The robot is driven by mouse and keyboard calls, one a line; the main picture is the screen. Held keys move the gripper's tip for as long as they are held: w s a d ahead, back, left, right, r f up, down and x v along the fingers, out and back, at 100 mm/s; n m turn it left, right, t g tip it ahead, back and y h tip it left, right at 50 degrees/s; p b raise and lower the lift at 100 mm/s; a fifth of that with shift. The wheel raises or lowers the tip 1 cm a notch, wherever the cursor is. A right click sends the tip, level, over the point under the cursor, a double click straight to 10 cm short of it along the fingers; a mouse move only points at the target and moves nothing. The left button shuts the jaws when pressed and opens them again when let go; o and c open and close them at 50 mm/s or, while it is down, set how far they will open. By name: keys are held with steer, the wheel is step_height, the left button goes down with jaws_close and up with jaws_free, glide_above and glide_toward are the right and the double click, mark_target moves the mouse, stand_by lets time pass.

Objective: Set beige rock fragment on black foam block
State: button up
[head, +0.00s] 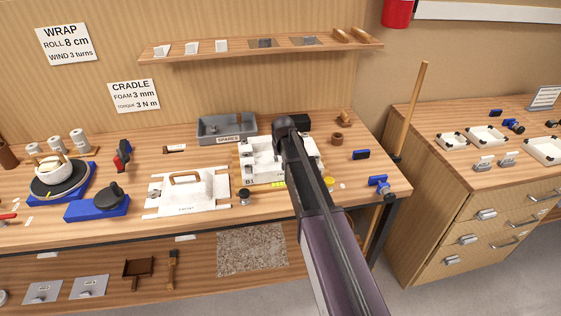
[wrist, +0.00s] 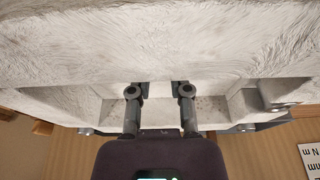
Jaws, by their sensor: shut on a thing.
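My gripper (wrist: 162,88) is at the white plaster block marked B1 (head: 258,172), which stands on the workbench. In the wrist view its two fingers reach to the edge of a big off-white, rough surface (wrist: 160,35). They are shut on a pale piece, and its outline merges with the plaster, so I cannot tell if it is the beige rock fragment. In the head view my arm hides the fingertips. A black block (head: 299,122), possibly the foam block, stands just behind and right of my gripper. No separate beige fragment is clearly visible.
A white plaster piece with a wooden handle (head: 188,190) lies left of the block. A grey spares bin (head: 221,128) stands behind. A small dark-lidded jar (head: 244,196) is in front. A blue clamp (head: 381,187) sits at the right corner. A shelf (head: 260,50) hangs above.

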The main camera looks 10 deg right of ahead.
step_height(320, 180, up, 10)
steer(key=p, duration=0.9)
steer(key=shift+p, duration=0.35)
steer(key=shift+f, duration=0.15)
step_height(320, 180, down, 2)
steer(key=b, duration=0.2)
steer(key=shift+f+b, duration=0.25)
steer(key=shift+b, duration=0.05)
steer(key=shift+s, duration=0.2)
stand_by(0.4)
